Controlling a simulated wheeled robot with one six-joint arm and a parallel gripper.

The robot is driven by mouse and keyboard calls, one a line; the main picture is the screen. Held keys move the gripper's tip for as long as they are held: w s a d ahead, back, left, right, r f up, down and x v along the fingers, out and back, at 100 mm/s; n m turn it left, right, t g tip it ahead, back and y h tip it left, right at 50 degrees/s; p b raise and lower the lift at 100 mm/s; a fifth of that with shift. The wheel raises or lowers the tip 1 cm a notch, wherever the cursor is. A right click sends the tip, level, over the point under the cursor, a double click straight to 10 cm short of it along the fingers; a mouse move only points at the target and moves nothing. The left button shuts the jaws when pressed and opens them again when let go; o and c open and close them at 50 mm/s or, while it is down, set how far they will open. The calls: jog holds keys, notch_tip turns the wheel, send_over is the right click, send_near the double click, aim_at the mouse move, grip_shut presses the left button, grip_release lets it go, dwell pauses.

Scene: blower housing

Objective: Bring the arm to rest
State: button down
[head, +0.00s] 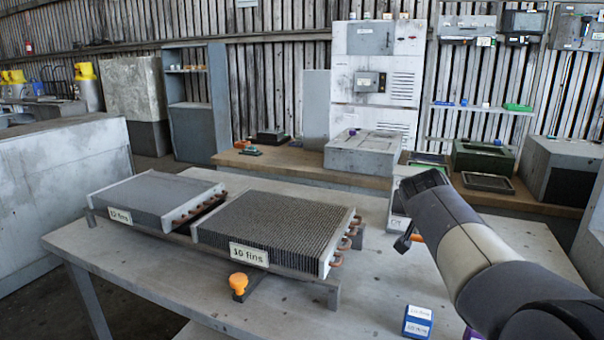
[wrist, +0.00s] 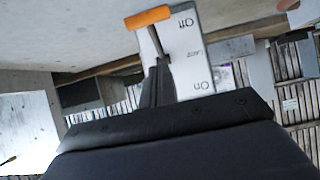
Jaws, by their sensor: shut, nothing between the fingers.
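My arm reaches in from the lower right of the head view, its dark end over the workbench (head: 290,285). My gripper (wrist: 158,72) shows in the wrist view as narrow dark fingers, shut and empty. In the head view it is largely hidden by the arm. Beyond the fingers in the wrist view is a pale switch box (wrist: 205,60) marked Off and On, upside down in the picture. Its lever has an orange grip (wrist: 147,17), beside the Off marking. The lever's shaft overlaps the fingers in this view; I cannot tell whether they touch.
Two finned blocks, labelled 12 fins (head: 150,200) and 10 fins (head: 275,230), lie on a rack left of my arm. An orange knob (head: 238,281) stands in front. A blue-and-white block (head: 417,322) is close to my arm.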

jog(key=shift+f+b, duration=0.15)
jog(key=shift+b, duration=0.2)
jog(key=b, duration=0.2)
jog(key=f+t+b, duration=0.1)
jog(key=b, duration=0.2)
jog(key=shift+s+a+f, duration=0.15)
jog(key=shift+s+a, duration=0.05)
jog(key=shift+s, duration=0.05)
jog(key=shift+s+h+b, duration=0.1)
jog(key=shift+h+b, duration=0.2)
jog(key=shift+b, duration=0.15)
